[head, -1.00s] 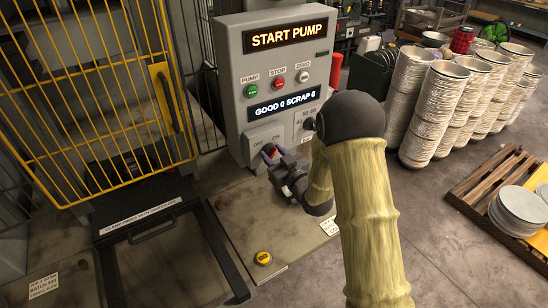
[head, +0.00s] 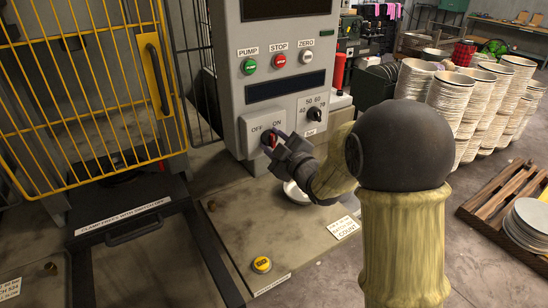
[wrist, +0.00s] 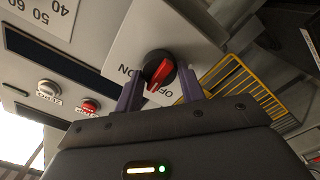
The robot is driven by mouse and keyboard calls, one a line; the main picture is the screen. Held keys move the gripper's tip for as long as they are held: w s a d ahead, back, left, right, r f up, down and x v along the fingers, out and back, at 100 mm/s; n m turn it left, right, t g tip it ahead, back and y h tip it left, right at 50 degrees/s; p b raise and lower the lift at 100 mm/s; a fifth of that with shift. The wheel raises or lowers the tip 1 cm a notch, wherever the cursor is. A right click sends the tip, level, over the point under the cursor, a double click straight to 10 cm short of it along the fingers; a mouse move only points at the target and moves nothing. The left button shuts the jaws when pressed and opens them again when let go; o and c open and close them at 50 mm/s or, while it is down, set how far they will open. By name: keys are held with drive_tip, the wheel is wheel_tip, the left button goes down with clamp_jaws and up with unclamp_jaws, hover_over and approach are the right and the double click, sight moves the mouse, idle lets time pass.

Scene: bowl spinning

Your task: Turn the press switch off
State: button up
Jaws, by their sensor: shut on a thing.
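The grey control cabinet (head: 236,100) carries the press switch, a rotary switch with a red handle (head: 267,138) on a pale plate marked OFF and ON. In the wrist view the switch (wrist: 160,74) has a black round base and sits between my fingers. Its red handle lies slanted; I cannot tell exactly which label it points to. My gripper (head: 275,141) is at the plate, shut on the switch; its fingertips also show in the wrist view (wrist: 160,92). Both cabinet displays, upper (head: 287,8) and lower (head: 286,86), are dark.
Above the switch are a green pump button (head: 249,66), a red stop button (head: 279,60) and a zero button (head: 306,58). A numbered dial (head: 314,115) is to the right. A yellow cage door (head: 90,110) stands left. A white bowl (head: 296,192) sits below my gripper.

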drive_tip(key=n+b, duration=0.2)
drive_tip(key=b, duration=0.2)
drive_tip(key=f+n+b, duration=0.1)
drive_tip(key=n+b, duration=0.2)
drive_tip(key=b, duration=0.1)
drive_tip(key=n+b, duration=0.2)
drive_tip(key=b, duration=0.2)
drive_tip(key=shift+r+n, duration=0.15)
drive_tip(key=shift+n, duration=0.15)
drive_tip(key=shift+n+b, duration=0.4)
drive_tip(key=shift+r, duration=0.15)
drive_tip(key=o, duration=1)
drive_tip(key=shift+a, duration=0.1)
drive_tip(key=shift+c, duration=0.2)
drive_tip(key=v, duration=1.7)
drive_tip(key=shift+s+b, duration=0.2)
drive_tip(key=shift+b, duration=0.2)
